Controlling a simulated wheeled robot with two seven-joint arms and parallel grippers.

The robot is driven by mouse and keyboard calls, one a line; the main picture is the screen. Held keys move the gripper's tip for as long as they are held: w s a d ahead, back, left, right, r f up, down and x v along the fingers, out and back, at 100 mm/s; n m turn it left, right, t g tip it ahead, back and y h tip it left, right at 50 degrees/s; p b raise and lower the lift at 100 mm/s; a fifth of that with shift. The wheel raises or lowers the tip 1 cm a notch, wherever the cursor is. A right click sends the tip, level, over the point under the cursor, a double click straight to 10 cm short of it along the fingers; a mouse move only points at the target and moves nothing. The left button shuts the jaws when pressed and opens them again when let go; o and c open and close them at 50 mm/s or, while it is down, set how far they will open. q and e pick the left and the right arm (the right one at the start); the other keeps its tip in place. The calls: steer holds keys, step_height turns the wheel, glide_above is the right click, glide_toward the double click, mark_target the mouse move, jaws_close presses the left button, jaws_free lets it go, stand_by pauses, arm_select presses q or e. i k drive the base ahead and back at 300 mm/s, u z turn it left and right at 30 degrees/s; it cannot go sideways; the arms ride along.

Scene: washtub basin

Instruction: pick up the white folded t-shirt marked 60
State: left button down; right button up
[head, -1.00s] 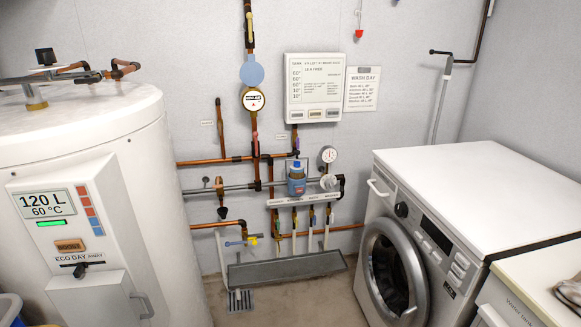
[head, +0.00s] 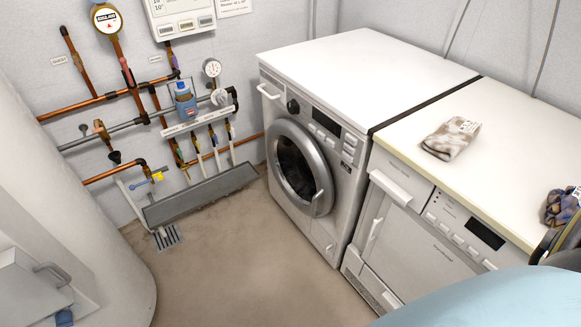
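A folded whitish cloth with brown-grey stains (head: 452,138) lies flat on the cream top of the right-hand machine (head: 410,125). A small pale tag with marks shows on its upper right part. The marks are too small to read, so I cannot tell whether they say 60. A dark blue and brown patterned cloth (head: 561,206) with a pale tag lies farther right on the same top, partly cut off by the picture edge.
A white front-loading washing machine (head: 350,70) stands left of the cream-topped machine, with a dark gap between them. A large light blue rounded shape (head: 500,300) fills the lower right. Pipes and a grey trough (head: 200,195) line the wall. The floor in front (head: 240,255) is clear.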

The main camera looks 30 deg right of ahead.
mark_target(453, 137)
steer(key=z, duration=2.05)
